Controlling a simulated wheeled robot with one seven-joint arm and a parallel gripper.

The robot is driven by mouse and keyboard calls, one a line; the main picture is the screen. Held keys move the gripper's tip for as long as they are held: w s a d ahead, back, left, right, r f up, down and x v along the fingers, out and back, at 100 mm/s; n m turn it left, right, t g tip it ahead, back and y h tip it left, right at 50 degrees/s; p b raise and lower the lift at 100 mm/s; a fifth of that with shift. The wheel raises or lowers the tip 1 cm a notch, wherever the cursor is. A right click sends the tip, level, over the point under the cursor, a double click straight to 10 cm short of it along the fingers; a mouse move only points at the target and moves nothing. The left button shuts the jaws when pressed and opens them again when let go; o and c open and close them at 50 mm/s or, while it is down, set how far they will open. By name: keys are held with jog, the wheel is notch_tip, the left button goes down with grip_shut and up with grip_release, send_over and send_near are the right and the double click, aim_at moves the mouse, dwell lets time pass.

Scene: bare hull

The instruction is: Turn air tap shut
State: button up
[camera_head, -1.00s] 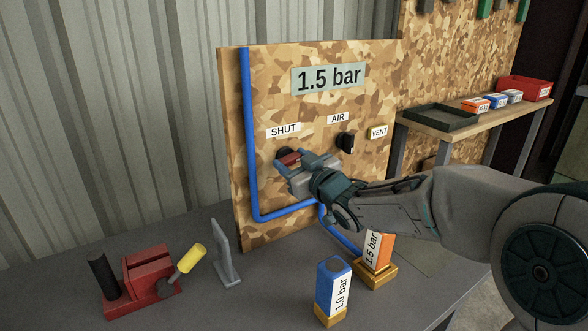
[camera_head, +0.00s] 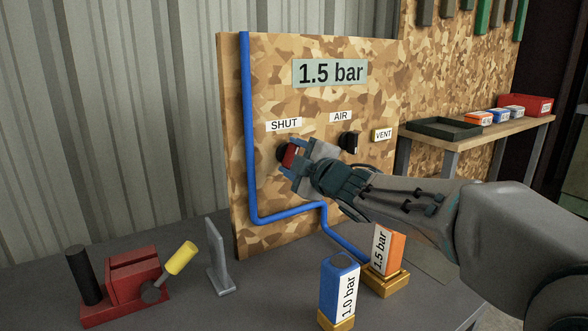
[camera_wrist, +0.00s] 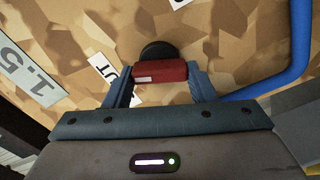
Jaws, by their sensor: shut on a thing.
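A red tap handle (camera_head: 289,156) sits on a dark round hub on the chipboard panel (camera_head: 290,90), just below the "SHUT" label (camera_head: 284,125). My gripper (camera_head: 292,158) is shut on this red handle, one finger on each side. In the wrist view the red handle (camera_wrist: 160,71) lies crosswise between the two blue-grey fingertips, with the black hub (camera_wrist: 158,50) behind it. In the head view the handle stands near upright, partly hidden by the fingers. A black knob (camera_head: 349,142) is to the right, below the "AIR" label (camera_head: 341,117).
A "1.5 bar" sign (camera_head: 331,73) and "VENT" label (camera_head: 383,134) are on the panel. A blue pipe (camera_head: 248,130) runs down its left side. Blue (camera_head: 338,287) and orange (camera_head: 387,248) blocks stand below my arm. A red vice-like device (camera_head: 132,280) and grey upright plate (camera_head: 219,262) stand left.

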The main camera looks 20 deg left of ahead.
jog(key=n+b, duration=0.1)
jog(key=n, duration=0.1)
jog(key=n+b, duration=0.1)
jog(key=n, duration=0.1)
jog(key=shift+f+n+b, duration=0.2)
jog(key=shift+n+b, duration=0.2)
dwell(0.4)
jog(key=o, duration=1)
jog(key=shift+s+d+r, duration=0.1)
jog(key=p+v, duration=0.2)
jog(key=v, duration=1.1)
jog(key=shift+s+d+p, duration=0.2)
jog(key=shift+p, duration=0.1)
